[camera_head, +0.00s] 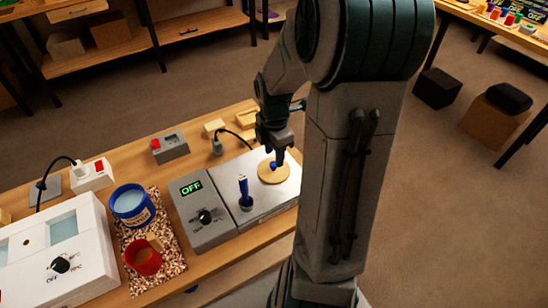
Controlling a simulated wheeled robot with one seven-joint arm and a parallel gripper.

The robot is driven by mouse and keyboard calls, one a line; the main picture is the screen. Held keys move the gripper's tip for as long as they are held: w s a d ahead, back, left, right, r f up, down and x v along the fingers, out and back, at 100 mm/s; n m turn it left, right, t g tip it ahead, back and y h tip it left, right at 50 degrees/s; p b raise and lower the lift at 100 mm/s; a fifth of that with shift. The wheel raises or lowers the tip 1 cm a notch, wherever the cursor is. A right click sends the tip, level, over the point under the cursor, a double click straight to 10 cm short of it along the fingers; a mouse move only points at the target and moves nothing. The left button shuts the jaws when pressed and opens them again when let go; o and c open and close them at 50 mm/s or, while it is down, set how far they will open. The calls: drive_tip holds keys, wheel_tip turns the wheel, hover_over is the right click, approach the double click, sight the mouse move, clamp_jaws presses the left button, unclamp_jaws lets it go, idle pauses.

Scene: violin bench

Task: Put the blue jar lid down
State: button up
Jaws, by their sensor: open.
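The blue jar lid looks like a round wooden disc (267,178) with a small blue knob on top. It lies flat on the right part of the metal plate. My gripper (279,154) points down right over the lid, with its open fingers around or just above the blue knob. I cannot tell whether the fingers touch the knob. The blue jar (132,212) stands upright on a speckled mat to the left, its top uncovered and pale blue inside.
The metal plate (262,212) bears an upright blue-handled tool (244,195) left of the lid. A grey control box (203,217) reads OFF. A red pot (143,262) stands on the speckled mat (165,206). A white device (62,285) fills the left; a grey switch box (171,148) stands behind.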

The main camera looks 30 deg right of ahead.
sight(274, 163)
wheel_tip(274, 163, up, 8)
drive_tip(key=s+a+r+m+t, duration=0.2)
drive_tip(key=s+a+r+m, duration=0.2)
drive_tip(key=s+a+m, duration=0.8)
drive_tip(key=m, duration=0.6)
drive_tip(key=shift+s+r+m+t+p, duration=0.15)
drive_tip(key=shift+m+t+p, duration=0.15)
drive_tip(key=shift+t+p, duration=0.1)
